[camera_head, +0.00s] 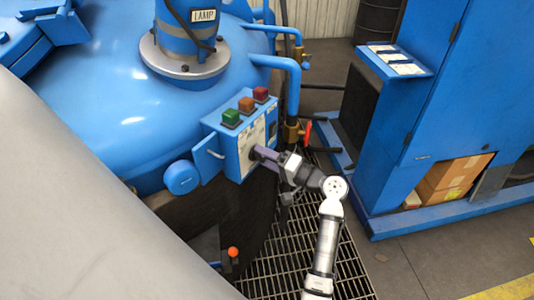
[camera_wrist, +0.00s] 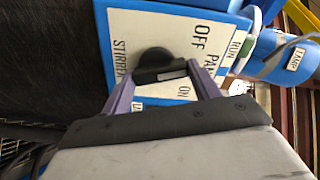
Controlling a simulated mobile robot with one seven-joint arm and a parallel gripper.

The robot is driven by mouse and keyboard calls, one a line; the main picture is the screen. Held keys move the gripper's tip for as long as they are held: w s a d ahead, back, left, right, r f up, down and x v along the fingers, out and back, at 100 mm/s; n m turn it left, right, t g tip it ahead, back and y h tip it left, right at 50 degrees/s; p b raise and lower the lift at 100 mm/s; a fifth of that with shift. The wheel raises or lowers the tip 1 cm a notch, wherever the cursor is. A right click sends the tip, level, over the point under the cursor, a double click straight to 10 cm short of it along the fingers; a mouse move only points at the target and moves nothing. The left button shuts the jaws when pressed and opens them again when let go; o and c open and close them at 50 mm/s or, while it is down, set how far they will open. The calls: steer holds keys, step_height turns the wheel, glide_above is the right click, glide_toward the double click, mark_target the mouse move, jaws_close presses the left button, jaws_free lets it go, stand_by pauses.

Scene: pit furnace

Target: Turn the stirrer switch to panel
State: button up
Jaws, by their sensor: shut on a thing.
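The stirrer switch is a black knob (camera_wrist: 155,64) on a white label plate (camera_wrist: 157,22) in the wrist view. The plate reads STIRRER, OFF, ON and part of a word starting PAN. The knob's bar lies roughly level in the picture, a white mark at its right end. The exact setting is hard to tell. My gripper (camera_wrist: 161,74) is shut on the knob, a purple finger at each end of the bar. In the head view my gripper (camera_head: 256,153) is at the front of the blue control box (camera_head: 232,165) and hides the knob.
Green (camera_head: 231,117), orange (camera_head: 246,104) and red (camera_head: 261,94) buttons top the box. Blue pipes (camera_head: 292,85) and a red-handled valve (camera_head: 307,131) are just right of it. A blue cabinet (camera_head: 430,110) stands farther right. An orange-knobbed lever (camera_head: 233,252) is below, near the floor grating (camera_head: 290,245).

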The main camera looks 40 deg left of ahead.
steer(key=shift+w+m+p, duration=0.1)
steer(key=shift+m+p, duration=1.15)
steer(key=shift+m, duration=0.55)
steer(key=o, duration=1)
steer(key=d+b, duration=0.1)
steer(key=d, duration=0.3)
steer(key=w+d+b, duration=0.1)
steer(key=d, duration=0.4)
steer(key=d+b, duration=0.2)
steer(key=d, duration=0.2)
steer(key=shift+w+d, duration=0.15)
steer(key=shift+d, duration=0.25)
